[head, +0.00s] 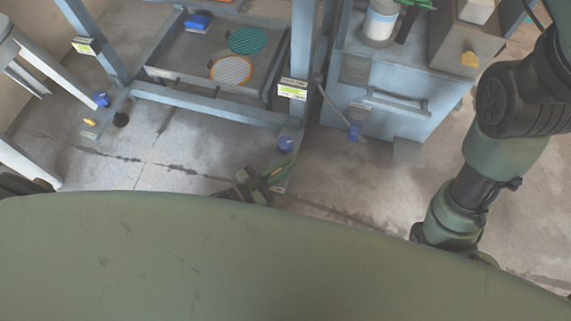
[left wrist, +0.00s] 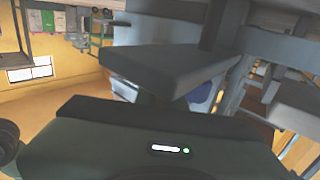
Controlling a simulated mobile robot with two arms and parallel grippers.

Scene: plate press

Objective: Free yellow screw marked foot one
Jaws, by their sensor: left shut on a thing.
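My left gripper (head: 250,186) is low by the front foot of the press frame's right post. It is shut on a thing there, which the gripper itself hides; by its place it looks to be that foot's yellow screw. A blue knob (head: 285,144) stands on the same foot, just behind the gripper. The left post's foot carries another yellow screw (head: 89,122) and a blue knob (head: 102,99), with no gripper near. In the left wrist view the dark finger (left wrist: 165,70) fills the middle. No foot number is readable. My right arm shows at the right, its gripper out of sight.
The blue-grey press frame (head: 200,108) holds a tray with a green disc (head: 248,40) and an orange-rimmed disc (head: 231,70). A blue cabinet (head: 380,110) with a handle stands to the right. Bare floor (head: 340,180) lies in front of it.

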